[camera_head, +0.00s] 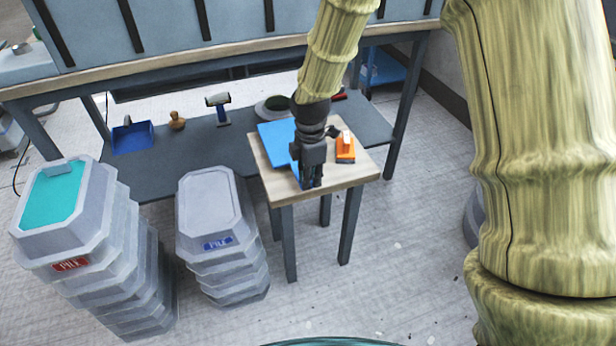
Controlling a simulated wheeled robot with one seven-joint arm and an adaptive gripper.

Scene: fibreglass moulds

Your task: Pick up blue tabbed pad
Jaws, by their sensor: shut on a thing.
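The blue tabbed pad (277,141) is a flat blue sheet at the small wooden-topped table, left of and partly behind my gripper. My gripper (311,184) points down over the table and is shut on the pad at its right side. The gripper and wrist hide the grasped part and the pad's tab. I cannot tell whether the pad still touches the tabletop.
An orange tool (345,147) lies close right of my gripper on the small table (349,174). Grey mould stacks (208,203) stand left, one topped with a teal pad (54,195).

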